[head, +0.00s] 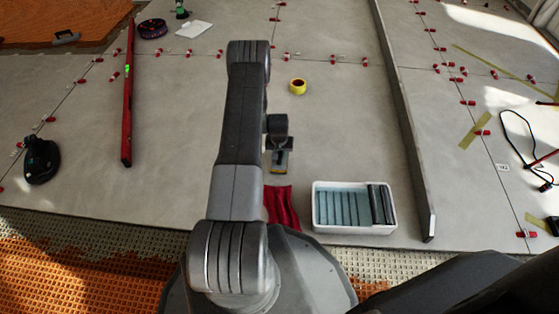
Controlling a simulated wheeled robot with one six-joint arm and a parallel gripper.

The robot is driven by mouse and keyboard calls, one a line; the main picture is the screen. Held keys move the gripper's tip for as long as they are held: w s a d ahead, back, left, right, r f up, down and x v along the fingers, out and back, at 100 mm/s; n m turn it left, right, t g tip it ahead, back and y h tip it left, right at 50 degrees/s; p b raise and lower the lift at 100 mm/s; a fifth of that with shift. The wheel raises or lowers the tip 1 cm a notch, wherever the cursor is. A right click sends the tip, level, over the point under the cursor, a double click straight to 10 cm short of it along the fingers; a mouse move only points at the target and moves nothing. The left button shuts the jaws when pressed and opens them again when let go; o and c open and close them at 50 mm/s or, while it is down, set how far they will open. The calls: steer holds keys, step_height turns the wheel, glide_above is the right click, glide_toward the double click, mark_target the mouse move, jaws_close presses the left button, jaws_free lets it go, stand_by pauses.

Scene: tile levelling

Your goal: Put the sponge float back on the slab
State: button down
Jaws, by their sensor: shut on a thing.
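My gripper (280,150) is in the middle of the head view, just right of my arm, over the grey slab (330,130). The float is small in the picture and partly covered by the gripper. I cannot tell whether its underside touches the slab or hangs a little above it.
A white wash tray (318,222) and a red cloth (283,207) lie near the slab's front edge. A long grey bar (400,110) is right, a red level (127,100) left. Red levelling clips line the joints.

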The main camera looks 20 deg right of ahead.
steer(key=shift+f+b, duration=0.55)
steer(key=shift+f, duration=1.05)
steer(key=shift+f, duration=0.15)
steer(key=c, duration=1.3)
jaws_free()
steer(key=shift+o, duration=0.2)
steer(key=r+p, duration=0.1)
steer(key=r, duration=0.3)
steer(key=s+r+p, duration=0.1)
steer(key=r+p, duration=0.1)
steer(key=r, duration=0.2)
steer(key=r+p, duration=0.1)
steer(key=r, duration=0.3)
steer(key=shift+s+a+r, duration=0.1)
steer(key=shift+s+a, duration=0.25)
steer(key=shift+a, duration=0.05)
